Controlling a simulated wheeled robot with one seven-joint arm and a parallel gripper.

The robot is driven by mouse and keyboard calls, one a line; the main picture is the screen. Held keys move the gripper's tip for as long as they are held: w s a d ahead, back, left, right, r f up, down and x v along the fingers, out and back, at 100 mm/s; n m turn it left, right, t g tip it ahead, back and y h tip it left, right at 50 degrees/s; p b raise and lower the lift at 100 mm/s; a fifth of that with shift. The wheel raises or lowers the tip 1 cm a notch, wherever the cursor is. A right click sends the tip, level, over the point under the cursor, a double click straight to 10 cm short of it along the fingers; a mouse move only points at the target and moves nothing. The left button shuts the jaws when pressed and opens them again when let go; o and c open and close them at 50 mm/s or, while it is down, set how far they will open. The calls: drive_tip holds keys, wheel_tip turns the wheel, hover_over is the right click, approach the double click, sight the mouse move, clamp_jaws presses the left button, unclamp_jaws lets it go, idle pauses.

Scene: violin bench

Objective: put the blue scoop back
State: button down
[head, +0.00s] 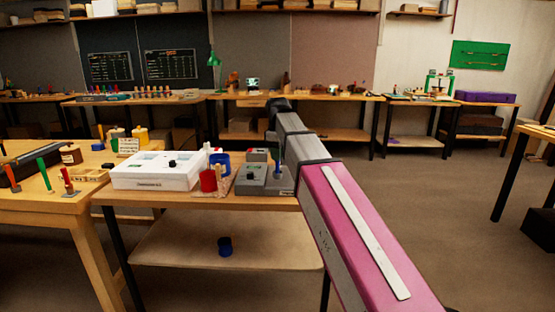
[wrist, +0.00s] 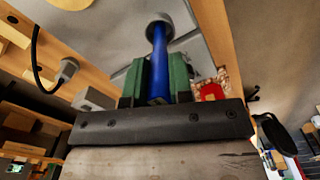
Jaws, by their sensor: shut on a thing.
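In the wrist view, the blue scoop (wrist: 158,62) stands with its long blue handle between the green fingers of my gripper (wrist: 160,78). The fingers are shut on the handle. In the head view, my arm reaches over the right end of the near bench.
On the near bench are a white box (head: 155,176), a red cup (head: 208,181), a blue cup (head: 220,160) and grey devices (head: 251,180). A dark blue pot (head: 224,246) sits on the lower shelf (head: 180,250). Open floor lies to the right.

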drive_tip(key=shift+f, duration=0.9)
drive_tip(key=shift+f, duration=0.15)
drive_tip(key=c, duration=1)
unclamp_jaws()
wheel_tip(320, 180, up, 12)
drive_tip(key=shift+r, duration=0.15)
